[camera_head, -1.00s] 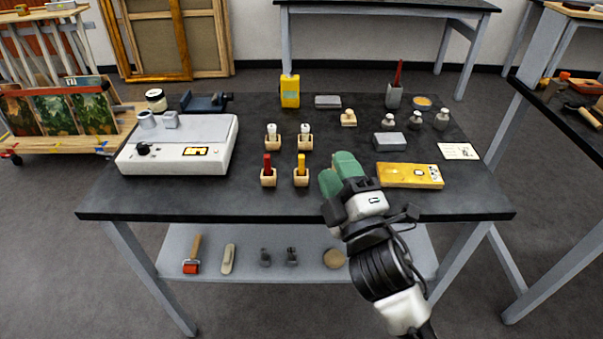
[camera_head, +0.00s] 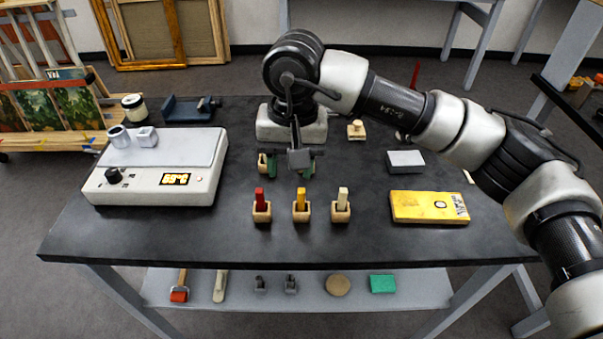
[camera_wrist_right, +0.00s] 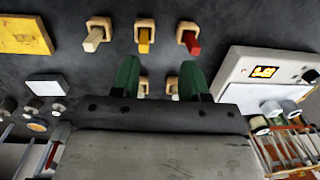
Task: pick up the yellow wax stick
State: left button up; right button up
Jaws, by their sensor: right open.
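The yellow wax stick (camera_head: 301,198) stands upright in a small wooden holder on the black table (camera_head: 240,240). A red stick (camera_head: 260,196) in its holder is to its left and a cream stick (camera_head: 342,196) to its right. In the right wrist view the yellow stick (camera_wrist_right: 143,38) shows between the cream stick (camera_wrist_right: 94,38) and the red stick (camera_wrist_right: 191,42). My right gripper (camera_head: 287,168) is behind the row of sticks, its green fingers apart and nothing between them at the tips. It partly hides other holders behind it. My left gripper is not in view.
A hot-plate-like grey device (camera_head: 160,165) with a lit display stands on the left. A yellow box (camera_head: 429,207) and a grey block (camera_head: 405,161) lie on the right. My right arm spans the table's back right. The table's front strip is clear.

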aim_at(301, 190)
jog(key=shift+w+d+f+h, duration=0.15)
jog(key=shift+w+d+h, duration=0.15)
jog(key=shift+w+d, duration=0.25)
jog(key=f, duration=0.4)
jog(key=shift+s, duration=0.4)
jog(key=f, duration=0.1)
jog(key=f+p, duration=0.1)
jog(key=f, duration=0.3)
jog(key=shift+w+d+p, duration=0.3)
jog(key=shift+d+p, duration=0.05)
jog(key=shift+f, duration=0.2)
jog(key=shift+c, duration=0.7)
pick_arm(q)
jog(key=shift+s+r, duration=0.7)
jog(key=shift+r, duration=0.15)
pick_arm(e)
grip_shut()
